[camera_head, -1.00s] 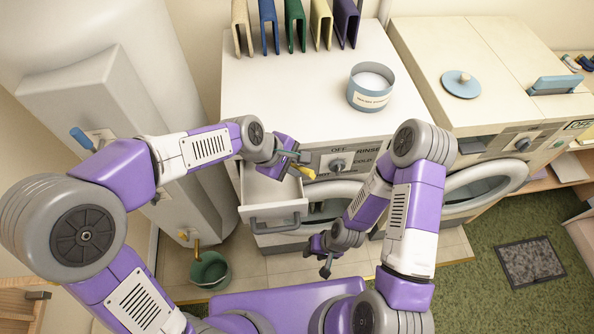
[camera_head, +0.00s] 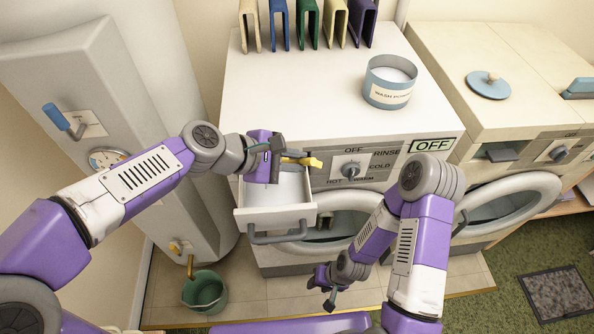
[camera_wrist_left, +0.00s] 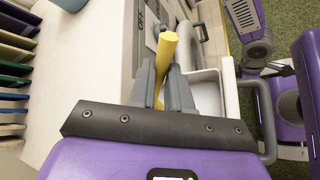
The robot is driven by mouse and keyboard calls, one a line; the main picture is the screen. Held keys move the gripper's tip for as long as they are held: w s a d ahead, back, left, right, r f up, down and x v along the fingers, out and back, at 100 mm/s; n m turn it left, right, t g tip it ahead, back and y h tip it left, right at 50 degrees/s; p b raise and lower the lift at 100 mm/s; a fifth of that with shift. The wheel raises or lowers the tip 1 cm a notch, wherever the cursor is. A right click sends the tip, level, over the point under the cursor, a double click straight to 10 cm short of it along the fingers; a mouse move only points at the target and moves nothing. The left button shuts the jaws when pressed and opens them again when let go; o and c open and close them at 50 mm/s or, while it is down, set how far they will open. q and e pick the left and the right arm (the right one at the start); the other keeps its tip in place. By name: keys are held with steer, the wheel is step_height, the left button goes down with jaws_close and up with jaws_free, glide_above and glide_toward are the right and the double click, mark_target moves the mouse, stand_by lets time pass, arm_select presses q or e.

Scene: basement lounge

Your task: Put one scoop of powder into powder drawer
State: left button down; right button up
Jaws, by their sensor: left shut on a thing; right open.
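My left gripper (camera_head: 280,157) is shut on a yellow scoop (camera_head: 304,161) above the open powder drawer (camera_head: 275,223) of the left washing machine (camera_head: 290,92). In the left wrist view the scoop's yellow handle (camera_wrist_left: 166,52) sticks up between the grey fingers, and the white drawer (camera_wrist_left: 206,92) lies to the right of them. The scoop's bowl and any powder in it are hidden. A blue-grey tub (camera_head: 388,92) labelled as wash powder stands on the machine top, with white powder inside. My right gripper (camera_head: 325,290) is open and empty, low in front of the machine.
Several coloured folders (camera_head: 308,24) stand at the back of the machine top. A second machine with a blue round lid (camera_head: 488,85) stands at right. A green bucket (camera_head: 205,292) is on the floor at left. A boiler with a blue lever (camera_head: 57,117) stands at far left.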

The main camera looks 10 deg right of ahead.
arm_select(q)
steer(key=shift+w+a+r+n+t+h+b, duration=0.25)
steer(key=shift+a+n+t+h+b, duration=0.3)
steer(key=shift+n+t+b, duration=1.1)
steer(key=shift+w+a+r+n+t+h+b, duration=0.1)
steer(key=shift+a+r+n+t+h+b, duration=0.35)
steer(key=shift+n+t+b, duration=1.25)
steer(key=shift+w+a+r+n+t+h+b, duration=0.15)
steer(key=shift+a+n+t+h+b, duration=0.7)
steer(key=shift+b, duration=1.55)
steer(key=shift+d+n+g+y, duration=0.1)
steer(key=shift+n+g+y, duration=0.15)
steer(key=shift+n+g, duration=0.05)
